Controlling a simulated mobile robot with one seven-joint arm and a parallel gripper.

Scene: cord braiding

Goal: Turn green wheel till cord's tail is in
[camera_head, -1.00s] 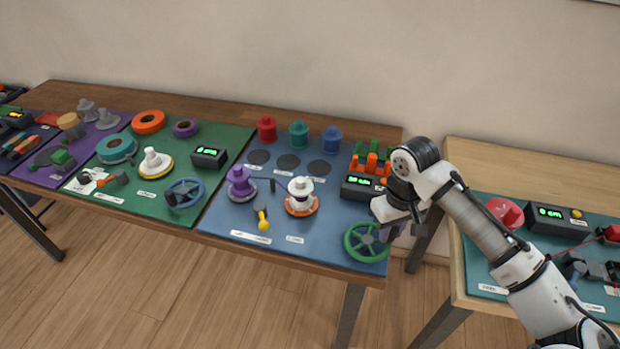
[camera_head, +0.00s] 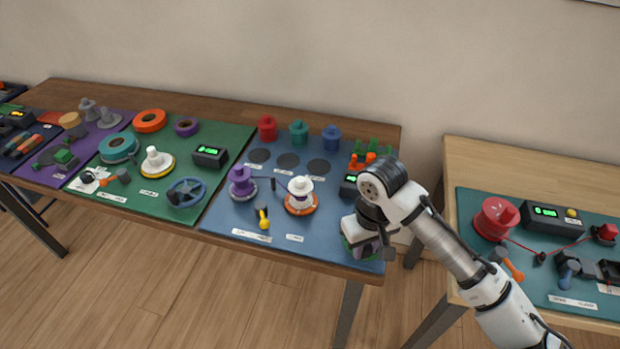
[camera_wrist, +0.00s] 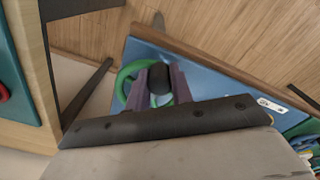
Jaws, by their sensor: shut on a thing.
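The green wheel (camera_wrist: 124,84) is at the corner of the blue mat in the wrist view. In the head view my gripper covers most of it and only a green sliver (camera_head: 346,246) shows. My gripper (camera_wrist: 160,90) has its purple fingers on either side of a dark upright knob (camera_wrist: 159,79) at the wheel and is shut on it. It also shows in the head view (camera_head: 366,250), low over the wheel. I cannot make out the cord's tail at this wheel.
A readout box (camera_head: 349,185) and orange and green pegs (camera_head: 362,161) stand just behind my gripper. A white spool on an orange base (camera_head: 300,195) is to the left. A second table (camera_head: 470,155) with a red spool (camera_head: 496,218) stands right, across a gap.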

